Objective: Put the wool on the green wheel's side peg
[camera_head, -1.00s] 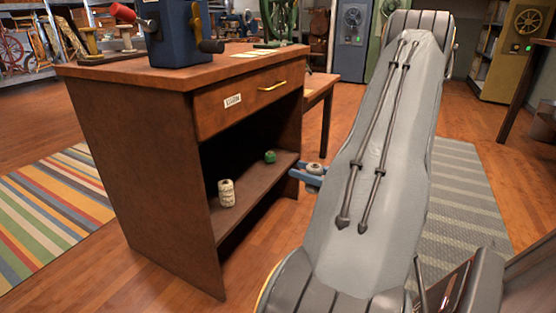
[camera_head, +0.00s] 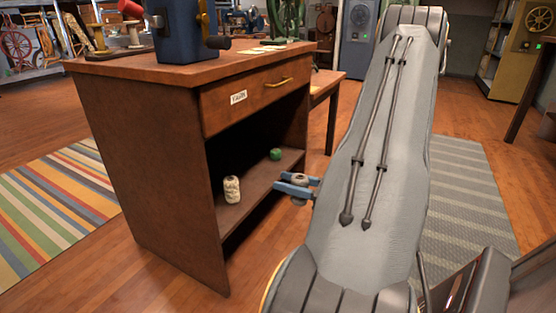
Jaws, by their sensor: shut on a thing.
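My gripper (camera_head: 294,184), with blue fingers, is just right of the brown desk's open shelf. It is shut on a small pale thing that looks like a ball of wool (camera_head: 300,179); the fingers partly hide it. My grey arm hides the rest of the gripper. A green wheel-like frame (camera_head: 285,18) stands on top of the desk towards the back, cut off by the upper picture edge. I cannot make out its side peg.
A cream wool roll (camera_head: 232,190) and a small green ball (camera_head: 276,154) sit on the desk's shelf (camera_head: 254,184). A blue machine (camera_head: 184,30) and spools (camera_head: 133,32) stand on the desk top (camera_head: 120,64). A lower table (camera_head: 328,84) adjoins the desk behind.

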